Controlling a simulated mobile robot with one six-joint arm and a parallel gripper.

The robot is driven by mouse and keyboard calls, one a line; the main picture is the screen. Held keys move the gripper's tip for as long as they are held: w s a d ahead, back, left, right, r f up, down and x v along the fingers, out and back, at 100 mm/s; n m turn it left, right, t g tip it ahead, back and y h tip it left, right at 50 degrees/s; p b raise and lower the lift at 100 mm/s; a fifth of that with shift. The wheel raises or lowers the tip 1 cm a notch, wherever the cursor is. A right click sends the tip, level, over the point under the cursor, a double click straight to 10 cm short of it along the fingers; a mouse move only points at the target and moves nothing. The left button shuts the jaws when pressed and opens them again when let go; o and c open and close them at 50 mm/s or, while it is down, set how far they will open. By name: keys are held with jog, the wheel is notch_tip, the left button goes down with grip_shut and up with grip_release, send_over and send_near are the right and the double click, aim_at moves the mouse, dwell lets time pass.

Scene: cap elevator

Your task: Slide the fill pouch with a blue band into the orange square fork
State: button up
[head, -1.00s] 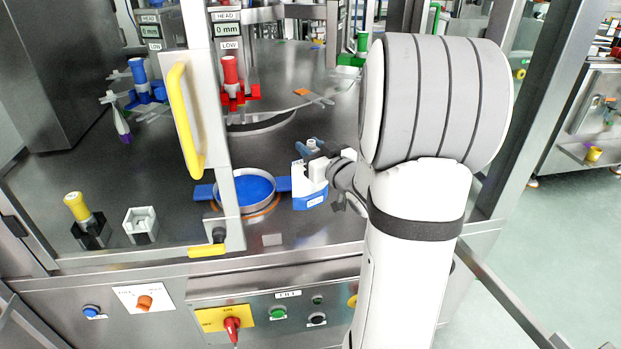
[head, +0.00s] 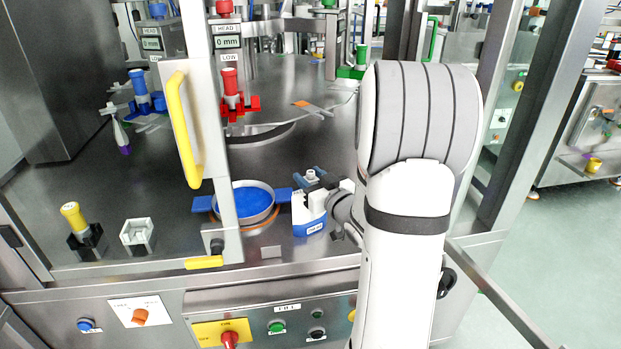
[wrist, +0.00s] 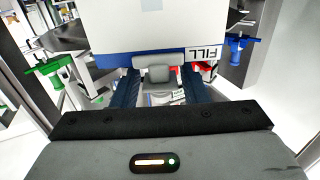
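The white fill pouch with a blue band (head: 309,220) is at my gripper, beside the blue dish. In the wrist view the pouch (wrist: 150,30) fills the top centre, with "FILL" on its blue band. My gripper (wrist: 157,78) has its dark blue fingers on either side of a grey piece at the pouch's near edge and appears shut on it. My arm partly hides the gripper in the head view. The fork with the orange square (head: 301,103) sticks out at the carousel's edge, behind and apart from the pouch. It appears empty.
A blue dish (head: 250,201) stands left of the pouch. A frame post with a yellow handle (head: 183,130) stands further left. Red (head: 232,100) and blue (head: 150,100) fittings sit behind, and a purple-tipped pouch (head: 122,137) hangs at left. Bare deck lies between dish and fork.

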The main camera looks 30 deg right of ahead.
jog(key=o, duration=0.4)
jog(key=shift+c, duration=0.2)
jog(key=shift+s+r+p, duration=0.1)
jog(key=shift+p, duration=0.35)
jog(key=s, duration=0.2)
jog(key=s+b, duration=0.1)
jog(key=s, duration=0.1)
jog(key=s+f+b, duration=0.1)
jog(key=s, duration=0.1)
jog(key=shift+d, duration=0.2)
jog(key=s+a+f+g+h, duration=0.1)
jog(key=s+a+f+g, duration=0.1)
jog(key=s+a+g, duration=0.6)
jog(key=s+a+f+m+g+b, duration=0.1)
jog(key=s+a+f+g, duration=0.1)
jog(key=s+a+g, duration=0.6)
jog(key=s, duration=0.3)
jog(key=shift+a+h, duration=0.35)
jog(key=shift+h, duration=0.05)
